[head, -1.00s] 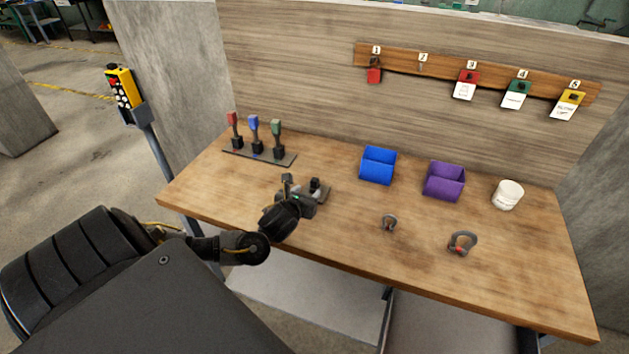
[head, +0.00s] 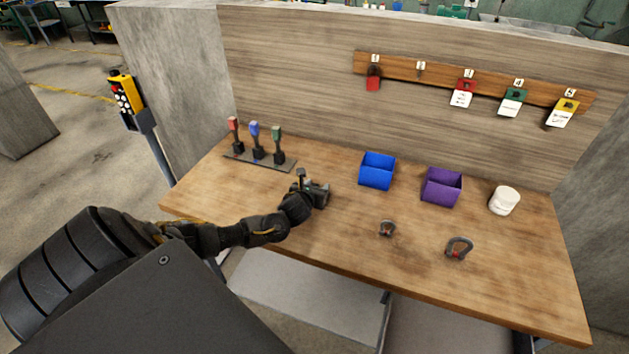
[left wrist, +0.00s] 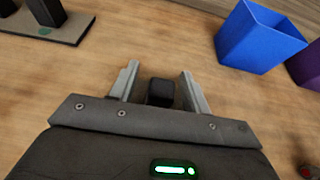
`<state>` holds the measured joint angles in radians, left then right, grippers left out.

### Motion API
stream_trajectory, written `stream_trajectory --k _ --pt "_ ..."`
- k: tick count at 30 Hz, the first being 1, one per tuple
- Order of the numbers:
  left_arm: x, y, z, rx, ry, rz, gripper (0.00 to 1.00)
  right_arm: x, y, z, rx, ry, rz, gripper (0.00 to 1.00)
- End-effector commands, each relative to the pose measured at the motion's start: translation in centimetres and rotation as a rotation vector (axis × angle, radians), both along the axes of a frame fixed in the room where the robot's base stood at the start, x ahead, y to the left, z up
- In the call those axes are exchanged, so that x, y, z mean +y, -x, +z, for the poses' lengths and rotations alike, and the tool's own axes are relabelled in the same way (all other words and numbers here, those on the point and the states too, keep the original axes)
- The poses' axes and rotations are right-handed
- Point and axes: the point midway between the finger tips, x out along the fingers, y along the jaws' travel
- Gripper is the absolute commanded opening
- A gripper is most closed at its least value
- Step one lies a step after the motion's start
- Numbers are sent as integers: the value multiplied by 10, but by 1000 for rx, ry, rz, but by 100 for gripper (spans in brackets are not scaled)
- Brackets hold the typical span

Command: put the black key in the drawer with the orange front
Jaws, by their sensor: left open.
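My left gripper (head: 314,185) is over the wooden bench, left of the blue bin. In the left wrist view its two fingers (left wrist: 160,78) are apart. A small black block-like thing (left wrist: 160,92) shows between them, with bench wood around it. I cannot tell whether it is the black key, or whether the fingers touch it. In the head view my gripper hides most of that spot. I see no other black key and no drawer with an orange front in these views. My right gripper is not in view.
A plate with red, blue and green handles (head: 256,142) stands at the back left. A blue bin (head: 377,171), a purple bin (head: 441,187) and a white pot (head: 504,200) stand to the right. Padlocks hang on the numbered board (head: 421,73).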

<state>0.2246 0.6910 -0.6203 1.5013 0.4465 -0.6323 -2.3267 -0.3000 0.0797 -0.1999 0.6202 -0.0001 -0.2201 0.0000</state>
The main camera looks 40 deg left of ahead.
Motion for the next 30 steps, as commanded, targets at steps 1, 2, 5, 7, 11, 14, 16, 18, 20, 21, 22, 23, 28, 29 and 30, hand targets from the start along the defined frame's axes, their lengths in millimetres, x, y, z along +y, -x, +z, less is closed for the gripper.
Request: stream_trajectory --k 1,2,5,7,11,14,16,18,20,21,22,23,28,29,30 --pt "0 -1 0 0 1 0 47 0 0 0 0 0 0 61" --pt "0 -2 -1 0 1 0 47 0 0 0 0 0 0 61" --pt "0 -2 -1 0 1 -1 47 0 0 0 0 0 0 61" --pt "0 -2 -1 0 1 -1 47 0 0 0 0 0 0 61" --pt "0 -2 -1 0 1 -1 32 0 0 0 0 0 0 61" --pt "0 -1 -1 0 1 -1 18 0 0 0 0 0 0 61" --pt "0 -1 -1 0 0 -1 9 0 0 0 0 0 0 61" --pt "0 -1 -1 0 0 -1 0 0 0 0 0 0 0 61" --pt "0 -1 -1 0 1 0 0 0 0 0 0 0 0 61" --pt "0 -1 -1 0 1 0 0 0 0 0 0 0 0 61" --pt "0 -1 -1 0 1 -1 0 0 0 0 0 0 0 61" --pt "0 -1 -1 0 1 0 0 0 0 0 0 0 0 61" --pt "0 -2 2 -1 1 -1 0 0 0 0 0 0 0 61" --pt "1 -2 4 -2 1 -1 0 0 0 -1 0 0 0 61" --pt "1 -2 6 -2 1 -1 0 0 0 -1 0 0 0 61"
